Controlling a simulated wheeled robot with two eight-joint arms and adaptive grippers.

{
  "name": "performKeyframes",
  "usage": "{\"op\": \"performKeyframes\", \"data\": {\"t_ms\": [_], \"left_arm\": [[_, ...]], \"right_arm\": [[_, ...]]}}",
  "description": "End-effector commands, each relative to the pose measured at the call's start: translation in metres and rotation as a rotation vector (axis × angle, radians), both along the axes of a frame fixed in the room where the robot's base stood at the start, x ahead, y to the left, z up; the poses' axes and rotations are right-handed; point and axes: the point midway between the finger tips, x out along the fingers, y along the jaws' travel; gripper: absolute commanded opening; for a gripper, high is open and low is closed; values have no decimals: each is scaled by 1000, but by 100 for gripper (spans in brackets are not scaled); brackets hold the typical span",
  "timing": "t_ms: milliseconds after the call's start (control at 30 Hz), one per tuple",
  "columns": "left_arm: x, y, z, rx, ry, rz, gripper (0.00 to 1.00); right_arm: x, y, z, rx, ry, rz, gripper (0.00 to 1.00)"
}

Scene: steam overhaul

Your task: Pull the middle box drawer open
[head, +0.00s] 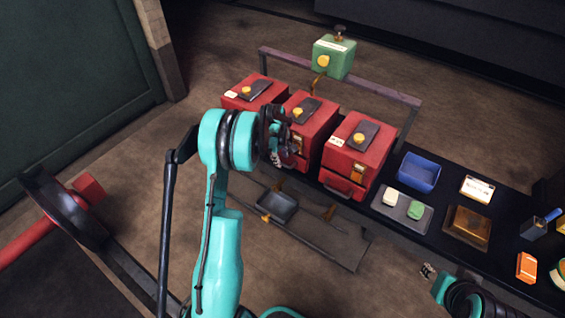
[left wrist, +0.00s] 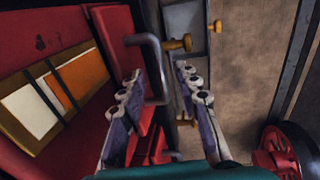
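Three red boxes stand in a row on the dark bench in the head view. The middle box (head: 318,118) is partly hidden by my left arm. My left gripper (head: 277,152) is at its front. In the left wrist view my left gripper (left wrist: 160,72) has its two purple-grey fingers spread apart. A grey bar handle (left wrist: 152,65) on a red drawer front (left wrist: 116,32) appears between the fingertips; contact cannot be told. The drawer looks shut. My right gripper (head: 428,271) is low at the right, away from the boxes; its finger opening is too small to judge.
The left box (head: 243,92) and right box (head: 357,150) flank the middle one. A green box (head: 334,57) sits on a rail behind. A blue tray (head: 418,172) and small blocks lie to the right. A low grey tray (head: 278,207) is below the bench front.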

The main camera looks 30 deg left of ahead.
Motion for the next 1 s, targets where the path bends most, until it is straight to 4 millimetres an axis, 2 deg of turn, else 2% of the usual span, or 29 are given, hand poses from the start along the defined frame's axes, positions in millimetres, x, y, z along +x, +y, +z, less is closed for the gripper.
{"op": "performKeyframes", "data": {"t_ms": [33,200,467,500,600,633,1000], "left_arm": [[2,0,-10,0,0,-1,32],[4,0,-22,0,0,-1,32],[4,0,-23,0,0,-2,32],[4,0,-23,0,0,-2,30],[4,-1,-23,0,0,-2,3],[4,-1,-23,0,0,-2,0],[7,0,-23,0,0,-2,0]], "right_arm": [[0,0,-5,0,0,0,40],[0,0,-9,0,0,0,40],[0,0,-9,0,0,0,40],[0,0,-9,0,0,0,40],[0,0,-9,0,0,0,40],[0,0,-9,0,0,0,40],[0,0,-9,0,0,0,40]]}}
